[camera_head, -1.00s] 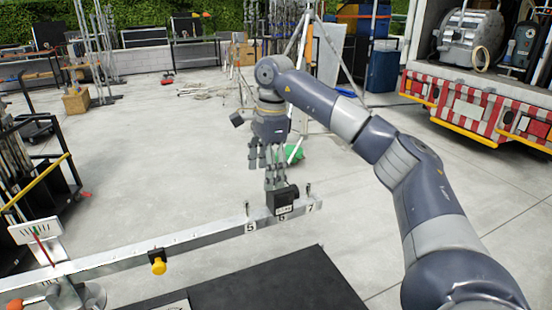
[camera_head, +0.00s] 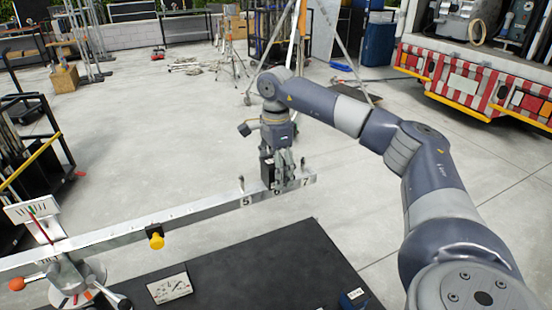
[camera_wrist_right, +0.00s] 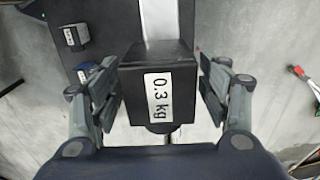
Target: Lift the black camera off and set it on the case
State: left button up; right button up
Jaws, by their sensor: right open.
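No camera that I can make out is on the beam; a black block (camera_head: 267,173) labelled "0.3 kg" sits near the right end of the metal balance beam (camera_head: 150,227). In the right wrist view the block (camera_wrist_right: 158,105) is between the fingers of my right gripper (camera_wrist_right: 160,88). The fingers are open, one on each side, with a gap at the right and little or none at the left. In the head view my right gripper (camera_head: 283,165) points down and partly hides the block. A flat black surface (camera_head: 260,270), perhaps the case, lies in front of the beam. My left gripper is not seen.
A yellow weight (camera_head: 155,240) hangs on the beam. A truck (camera_head: 475,85) and tripod stand behind. Much of the floor is clear.

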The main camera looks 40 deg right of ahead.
jog(key=shift+f, duration=0.2)
jog(key=shift+c, duration=0.6)
jog(key=c, duration=1.2)
jog(key=o, duration=0.5)
jog(key=shift+c, duration=1.2)
jog(key=shift+r, duration=0.25)
jog(key=shift+r+p, duration=1.1)
jog(key=shift+p, duration=0.1)
jog(key=shift+r+p, duration=2.2)
jog(key=shift+r, duration=0.3)
